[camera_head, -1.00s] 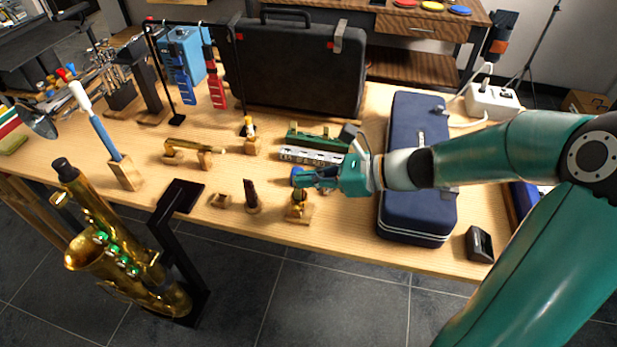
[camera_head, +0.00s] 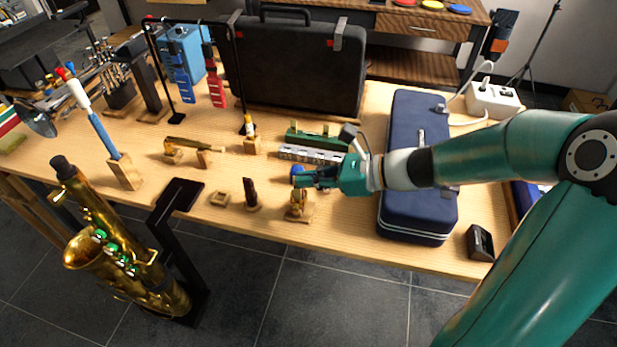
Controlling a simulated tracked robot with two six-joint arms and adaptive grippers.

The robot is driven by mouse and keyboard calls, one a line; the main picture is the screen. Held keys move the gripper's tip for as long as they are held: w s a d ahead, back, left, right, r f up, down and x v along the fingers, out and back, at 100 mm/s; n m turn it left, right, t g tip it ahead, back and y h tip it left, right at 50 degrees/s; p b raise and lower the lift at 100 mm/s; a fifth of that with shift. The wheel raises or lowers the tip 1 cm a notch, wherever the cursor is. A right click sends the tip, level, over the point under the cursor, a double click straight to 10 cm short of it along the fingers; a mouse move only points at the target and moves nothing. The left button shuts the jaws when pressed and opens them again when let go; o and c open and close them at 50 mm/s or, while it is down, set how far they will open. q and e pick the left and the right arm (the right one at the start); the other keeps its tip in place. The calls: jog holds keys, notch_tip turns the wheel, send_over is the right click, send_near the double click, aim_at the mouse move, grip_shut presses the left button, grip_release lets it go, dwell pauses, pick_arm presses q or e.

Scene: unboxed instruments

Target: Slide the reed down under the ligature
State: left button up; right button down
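My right gripper (camera_head: 306,179), teal, hangs over the front middle of the table with its fingers pointing left. Whether its fingers are parted or closed on something is too small to tell. A small blue piece (camera_head: 296,173) shows at the fingertips. Just below them a gold, ring-like piece (camera_head: 298,203), perhaps the ligature, stands on a wooden block. A dark upright piece (camera_head: 250,192), perhaps a mouthpiece, stands to its left on a small base. I cannot make out the reed for certain. My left gripper is not in view.
A navy case (camera_head: 417,165) lies right of the gripper, under my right arm. A green and a silver long item (camera_head: 312,154) lie behind it. A gold neck-like tube (camera_head: 190,144) rests on blocks. A saxophone (camera_head: 125,255) stands at front left. A black case (camera_head: 298,65) stands behind.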

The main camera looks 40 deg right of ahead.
jog(key=shift+f+b, duration=0.45)
jog(key=shift+f, duration=0.15)
dwell(0.6)
jog(key=c, duration=1.2)
grip_release()
jog(key=shift+c, duration=0.2)
jog(key=v, duration=1.2)
jog(key=shift+f, duration=0.1)
